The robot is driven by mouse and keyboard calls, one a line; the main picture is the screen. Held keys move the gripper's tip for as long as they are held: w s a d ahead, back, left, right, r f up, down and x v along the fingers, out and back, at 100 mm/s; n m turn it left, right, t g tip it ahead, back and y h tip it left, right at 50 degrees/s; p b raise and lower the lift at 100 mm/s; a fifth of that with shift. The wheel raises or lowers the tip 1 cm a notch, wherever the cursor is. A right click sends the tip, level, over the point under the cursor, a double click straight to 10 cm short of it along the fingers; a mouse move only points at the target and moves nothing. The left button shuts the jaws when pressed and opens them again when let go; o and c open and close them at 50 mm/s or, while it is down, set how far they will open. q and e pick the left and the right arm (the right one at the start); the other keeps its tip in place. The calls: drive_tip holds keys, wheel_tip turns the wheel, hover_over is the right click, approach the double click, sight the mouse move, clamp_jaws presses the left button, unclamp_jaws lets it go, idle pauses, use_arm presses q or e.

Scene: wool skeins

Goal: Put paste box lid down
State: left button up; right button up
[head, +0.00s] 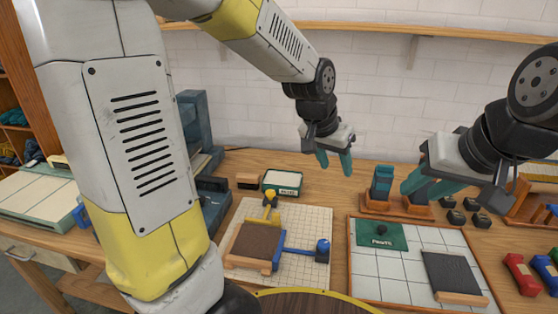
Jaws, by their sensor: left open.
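A small green box with a white top (284,180), likely the paste box, stands at the back of the table. My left gripper (335,165) is open and empty, above the table to the right of that box and behind the lid. My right gripper (410,192) hangs above the table behind and right of the lid. Its teal fingers show side-on, so their gap is unclear.
A cream grid mat (310,220) holds a brown block (254,247) and yellow and blue tools. A dark slab with a wooden edge (452,274) lies right of the lid. Wooden stands and small black pieces (481,221) sit behind the board. Red items (522,275) lie far right.

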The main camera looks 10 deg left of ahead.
use_arm(q)
drive_tip(key=s+a+r+n+t, duration=0.1)
drive_tip(key=s+a+r+n, duration=0.1)
drive_tip(key=s+a, duration=0.4)
drive_tip(key=s+a+r+n, duration=0.2)
drive_tip(key=s+a+r, duration=0.3)
drive_tip(key=s+a, duration=0.2)
drive_tip(key=s, duration=0.2)
drive_tip(key=shift+s+n+t+y, duration=0.3)
drive_tip(key=shift+s+t+y, duration=0.1)
